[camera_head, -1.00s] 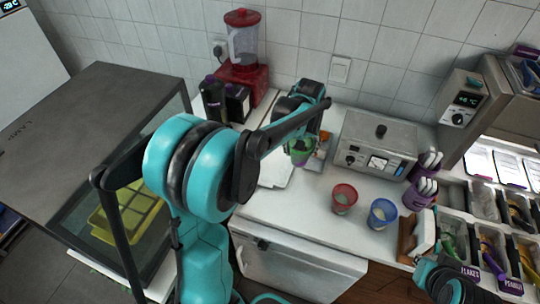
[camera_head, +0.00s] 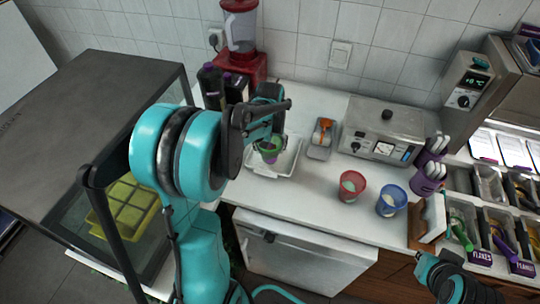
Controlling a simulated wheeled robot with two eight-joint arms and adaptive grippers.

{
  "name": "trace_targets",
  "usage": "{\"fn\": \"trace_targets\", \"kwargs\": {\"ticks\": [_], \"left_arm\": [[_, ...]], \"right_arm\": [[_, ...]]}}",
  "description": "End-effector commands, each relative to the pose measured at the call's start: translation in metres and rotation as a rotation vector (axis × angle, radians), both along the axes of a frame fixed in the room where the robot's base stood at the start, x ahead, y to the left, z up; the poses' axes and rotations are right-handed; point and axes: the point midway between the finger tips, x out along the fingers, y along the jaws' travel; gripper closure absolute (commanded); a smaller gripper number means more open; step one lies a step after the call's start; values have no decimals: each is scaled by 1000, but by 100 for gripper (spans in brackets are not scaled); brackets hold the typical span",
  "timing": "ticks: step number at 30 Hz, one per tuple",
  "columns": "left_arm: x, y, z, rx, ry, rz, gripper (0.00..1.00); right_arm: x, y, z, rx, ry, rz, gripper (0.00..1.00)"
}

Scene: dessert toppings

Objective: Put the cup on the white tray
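The green cup (camera_head: 269,153) is in my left gripper (camera_head: 268,138), whose fingers close around its upper part and partly hide it. The white tray (camera_head: 288,168) lies on the counter directly under and around the cup. The cup looks upright. I cannot tell whether its base touches the tray. My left arm covers the area left of the tray. My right gripper (camera_head: 447,280) is at the bottom right, in front of the topping bins; its fingers are not clear.
A red cup (camera_head: 351,187) and a blue cup (camera_head: 391,201) stand on the counter to the right. A small grey tray (camera_head: 320,145) with an orange tool lies behind. A metal appliance (camera_head: 380,130), dark bottles (camera_head: 236,90) and a red blender (camera_head: 241,40) stand at the back.

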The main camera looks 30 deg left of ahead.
Motion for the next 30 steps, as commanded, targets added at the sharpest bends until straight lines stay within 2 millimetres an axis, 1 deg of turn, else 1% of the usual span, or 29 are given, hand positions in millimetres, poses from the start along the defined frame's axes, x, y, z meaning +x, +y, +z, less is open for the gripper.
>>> {"fn": "trace_targets", "kwargs": {"ticks": [3,6,8,14,18,19,21,30], "left_arm": [[1,0,-20,0,0,0,67],[1,0,-34,0,0,0,67],[0,0,-37,0,0,0,67],[0,-1,-35,0,0,0,67],[0,-1,-39,0,0,0,67],[0,-1,-39,0,0,0,31],[0,-1,-38,0,0,0,14],[0,-1,-38,0,0,0,14]], "right_arm": [[0,0,-10,0,0,0,100],[0,0,-17,0,0,0,100],[0,0,-17,0,0,0,100],[0,0,-15,0,0,0,100],[0,0,-19,0,0,0,100],[0,0,-19,0,0,0,100],[0,0,-18,0,0,0,100],[0,0,-18,0,0,0,100]]}}
